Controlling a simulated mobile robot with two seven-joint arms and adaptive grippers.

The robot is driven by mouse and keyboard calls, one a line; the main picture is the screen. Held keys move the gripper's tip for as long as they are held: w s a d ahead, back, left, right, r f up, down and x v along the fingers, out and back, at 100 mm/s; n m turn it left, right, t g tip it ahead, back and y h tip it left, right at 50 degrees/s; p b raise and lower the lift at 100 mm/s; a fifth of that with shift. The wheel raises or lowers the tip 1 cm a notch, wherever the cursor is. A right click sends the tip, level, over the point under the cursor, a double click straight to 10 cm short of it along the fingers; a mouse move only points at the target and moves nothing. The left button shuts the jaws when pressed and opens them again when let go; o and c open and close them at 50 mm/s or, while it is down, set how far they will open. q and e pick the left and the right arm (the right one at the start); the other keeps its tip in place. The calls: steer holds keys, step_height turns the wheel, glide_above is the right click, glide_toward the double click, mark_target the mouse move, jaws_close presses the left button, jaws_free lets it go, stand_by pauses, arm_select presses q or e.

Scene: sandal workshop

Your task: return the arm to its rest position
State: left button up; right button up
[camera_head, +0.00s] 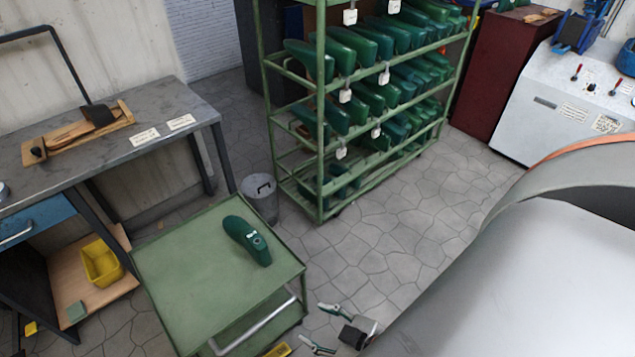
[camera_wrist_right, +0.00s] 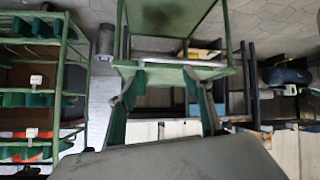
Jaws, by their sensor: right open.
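My right gripper (camera_head: 324,326) shows at the bottom middle of the head view, right of the green cart's lower corner. Its two fingers are spread apart with nothing between them. In the right wrist view its fingers (camera_wrist_right: 165,105) stand apart and empty, with a cart behind them. The large pale grey curved part at the right of the head view is mine. My left gripper is in neither view.
A dark green shoe last (camera_head: 246,240) lies on the green cart's top (camera_head: 190,265). A green rack (camera_head: 322,150) holds several green lasts. A grey bin (camera_head: 261,200) stands between cart and rack. A workbench (camera_head: 90,150) is at left. Floor (camera_head: 400,240) right of the cart is clear.

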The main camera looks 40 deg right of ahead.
arm_select(q)
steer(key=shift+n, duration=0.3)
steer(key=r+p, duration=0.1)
steer(key=p, duration=0.1)
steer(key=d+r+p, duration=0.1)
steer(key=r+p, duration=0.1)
steer(key=p, duration=0.1)
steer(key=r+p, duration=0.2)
steer(key=p, duration=0.1)
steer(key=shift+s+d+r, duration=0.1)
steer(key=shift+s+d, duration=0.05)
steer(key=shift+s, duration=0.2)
arm_select(e)
steer(key=shift+m, duration=0.3)
steer(key=r, duration=0.1)
steer(key=a+r, duration=0.1)
steer(key=r, duration=0.3)
steer(key=shift+s+a, duration=0.15)
steer(key=shift+s, duration=0.15)
